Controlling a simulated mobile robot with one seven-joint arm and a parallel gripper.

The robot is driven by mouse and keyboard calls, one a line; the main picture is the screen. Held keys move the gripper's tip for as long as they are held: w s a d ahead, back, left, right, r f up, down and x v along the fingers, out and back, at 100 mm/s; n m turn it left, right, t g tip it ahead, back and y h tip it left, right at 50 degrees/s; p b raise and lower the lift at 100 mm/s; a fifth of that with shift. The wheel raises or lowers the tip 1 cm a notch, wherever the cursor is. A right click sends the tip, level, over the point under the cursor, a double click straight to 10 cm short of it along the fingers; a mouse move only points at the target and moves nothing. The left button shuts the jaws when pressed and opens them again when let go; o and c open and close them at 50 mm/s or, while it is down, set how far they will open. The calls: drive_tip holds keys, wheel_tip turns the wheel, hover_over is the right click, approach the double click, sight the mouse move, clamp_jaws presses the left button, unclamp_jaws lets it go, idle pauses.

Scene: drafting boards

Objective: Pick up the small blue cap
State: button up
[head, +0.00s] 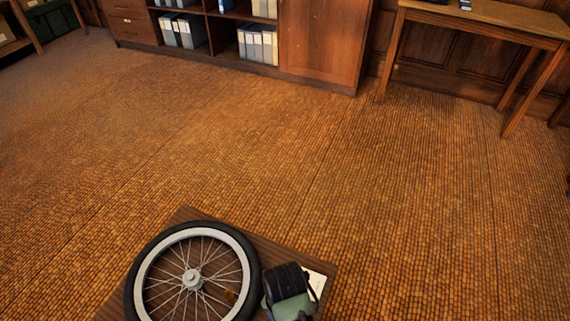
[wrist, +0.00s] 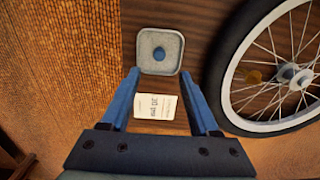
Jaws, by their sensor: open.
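The small blue cap (wrist: 159,53) sits in the middle of a square grey dish (wrist: 146,67) with rounded corners, in the upper middle of the wrist view. My gripper (wrist: 160,72) is open and empty. Its two blue fingers stand apart, with their tips near the dish's lower corners in the picture. The cap lies just beyond the tips, roughly centred between them. I cannot tell how high the fingers are above the dish. In the head view neither the cap nor the dish shows; a black and green part at the bottom, likely my wrist, covers the area beside the wheel.
A spoked wheel (wrist: 226,83) with a black tyre lies beside the dish on a dark wooden board (head: 185,214). A white printed card (wrist: 155,106) lies between my fingers in the wrist view. Woven floor spreads around; a cabinet (head: 318,40) and a wooden table (head: 485,14) stand far back.

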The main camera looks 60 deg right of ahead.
wheel_tip(320, 180, down, 4)
drive_tip(key=shift+r+b, duration=0.1)
drive_tip(key=shift+b, duration=0.4)
wheel_tip(320, 180, down, 5)
drive_tip(key=shift+s+f+b, duration=0.1)
drive_tip(key=shift+b, duration=1.1)
clamp_jaws()
